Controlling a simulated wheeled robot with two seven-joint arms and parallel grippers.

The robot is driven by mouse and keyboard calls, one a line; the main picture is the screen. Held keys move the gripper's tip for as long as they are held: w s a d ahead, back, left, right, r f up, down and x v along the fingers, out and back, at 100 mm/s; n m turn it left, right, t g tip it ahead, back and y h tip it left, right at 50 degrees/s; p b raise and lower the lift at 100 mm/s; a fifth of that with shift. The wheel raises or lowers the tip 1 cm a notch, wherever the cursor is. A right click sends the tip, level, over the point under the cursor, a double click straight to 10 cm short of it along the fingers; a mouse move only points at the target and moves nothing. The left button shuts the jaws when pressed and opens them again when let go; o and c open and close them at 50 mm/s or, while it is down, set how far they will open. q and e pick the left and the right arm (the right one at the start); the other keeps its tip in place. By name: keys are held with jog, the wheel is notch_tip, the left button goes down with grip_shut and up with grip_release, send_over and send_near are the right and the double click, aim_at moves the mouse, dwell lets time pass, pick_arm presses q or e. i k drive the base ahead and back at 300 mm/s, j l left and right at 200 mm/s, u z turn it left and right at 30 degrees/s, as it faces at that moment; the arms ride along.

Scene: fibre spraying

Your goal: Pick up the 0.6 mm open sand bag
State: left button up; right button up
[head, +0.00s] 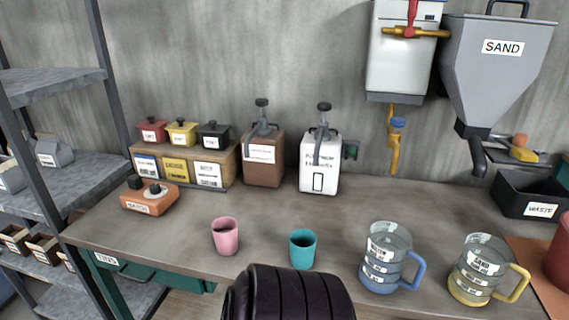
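On the shelf unit at the left of the head view stands a grey bag-like item (54,151) with a white label. Neither of my grippers shows in the head view.
The grey shelf (60,195) has a dark upright post between it and the table (150,232). A pink cup (225,236), a teal cup (302,248), a water jug (383,262) and a sand jug (474,275) stand near the table's front. A sand hopper (490,80) hangs above right.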

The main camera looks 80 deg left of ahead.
aim_at(44, 247)
jog(key=u, duration=3.3)
jog(key=j+u, duration=0.15)
jog(key=j, duration=0.4)
jog(key=i, duration=0.05)
